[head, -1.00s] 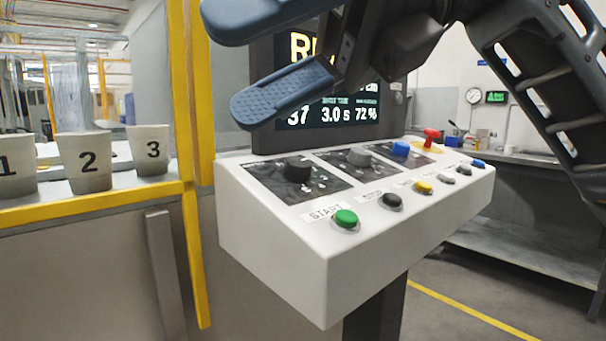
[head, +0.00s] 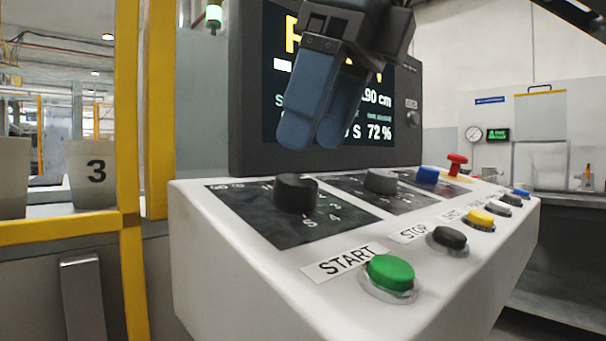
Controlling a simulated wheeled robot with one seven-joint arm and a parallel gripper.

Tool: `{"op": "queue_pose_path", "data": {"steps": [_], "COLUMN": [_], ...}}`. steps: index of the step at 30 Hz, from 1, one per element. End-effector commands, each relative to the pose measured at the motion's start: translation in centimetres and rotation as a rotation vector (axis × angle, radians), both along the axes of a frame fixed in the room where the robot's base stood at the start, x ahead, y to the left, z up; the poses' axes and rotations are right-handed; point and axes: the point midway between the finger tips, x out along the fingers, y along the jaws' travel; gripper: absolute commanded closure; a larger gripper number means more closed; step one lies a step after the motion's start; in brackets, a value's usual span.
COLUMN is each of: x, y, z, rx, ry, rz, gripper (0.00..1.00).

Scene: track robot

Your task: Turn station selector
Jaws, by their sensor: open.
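A black round knob (head: 296,195) stands on the left dark plate of the white control panel (head: 240,280), with digits around it. It looks like the station selector, but its label is not readable. A grey knob (head: 381,182) and a blue knob (head: 427,175) stand further right on the panel. My gripper (head: 318,140) points down in front of the screen, above the panel between the black and grey knobs. Its blue fingers overlap in this view. It is open, with nothing visible between the fingers and apart from the knobs.
A green START button (head: 390,273), a black STOP button (head: 449,238) and a yellow button (head: 480,219) line the panel's front. A red knob (head: 456,162) stands at the far right. The screen (head: 245,150) rises behind. A yellow post (head: 155,110) stands left, near cup 3 (head: 92,176).

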Motion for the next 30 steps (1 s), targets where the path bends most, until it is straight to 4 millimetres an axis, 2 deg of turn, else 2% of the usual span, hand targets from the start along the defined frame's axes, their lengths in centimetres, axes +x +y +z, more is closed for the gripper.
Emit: {"op": "queue_pose_path", "data": {"steps": [1,3,9,20,30], "x": [0.1,0.4,0.9,1.0,1.0], "y": [0.3,0.7,1.3,1.5,1.5], "z": [-1.1,-2.1,-4.0,-4.4,-4.4], "rx": [0.000,0.001,0.000,0.000,0.001], "ry": [0.002,0.003,0.001,0.001,0.000], "rz": [0.003,0.003,0.004,0.003,0.003], "gripper": [0.31,0.31,0.31,0.31,0.63]}}
